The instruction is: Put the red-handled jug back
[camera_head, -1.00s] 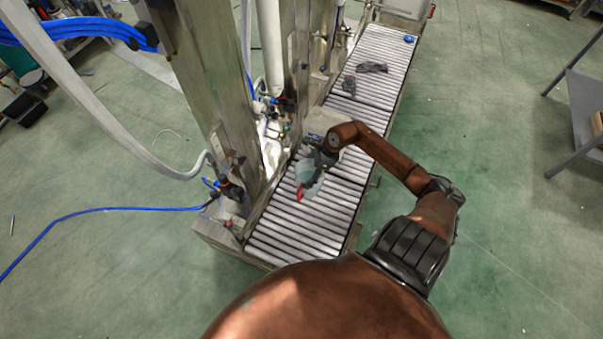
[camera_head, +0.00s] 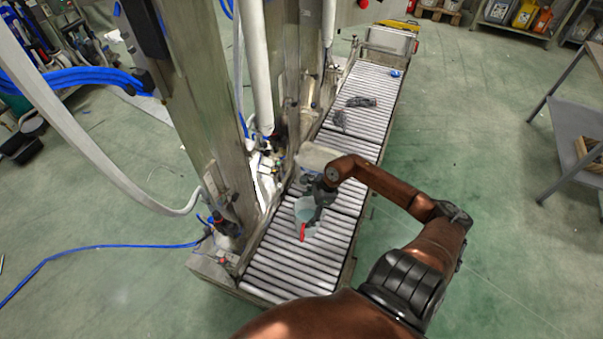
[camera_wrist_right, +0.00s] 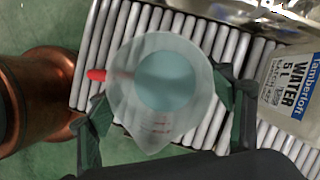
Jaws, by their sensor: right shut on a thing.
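The jug (camera_head: 306,211) is translucent, with a red handle (camera_head: 302,231) that points toward the near end of the roller conveyor (camera_head: 290,262). My right gripper (camera_head: 318,192) is shut on the jug from its far side. In the right wrist view the jug (camera_wrist_right: 160,85) sits between the two dark fingers of the right gripper (camera_wrist_right: 166,118), its red handle to the left. A bluish round area shows inside it. I cannot tell whether the jug touches the rollers or hangs just above them. My left gripper is out of view.
A whitish water container (camera_wrist_right: 292,92) stands on the conveyor beside the jug; it also shows in the head view (camera_head: 318,156). Dark crumpled pieces (camera_head: 360,102) lie farther along. A steel column (camera_head: 195,100) borders the conveyor's left. The near rollers are bare.

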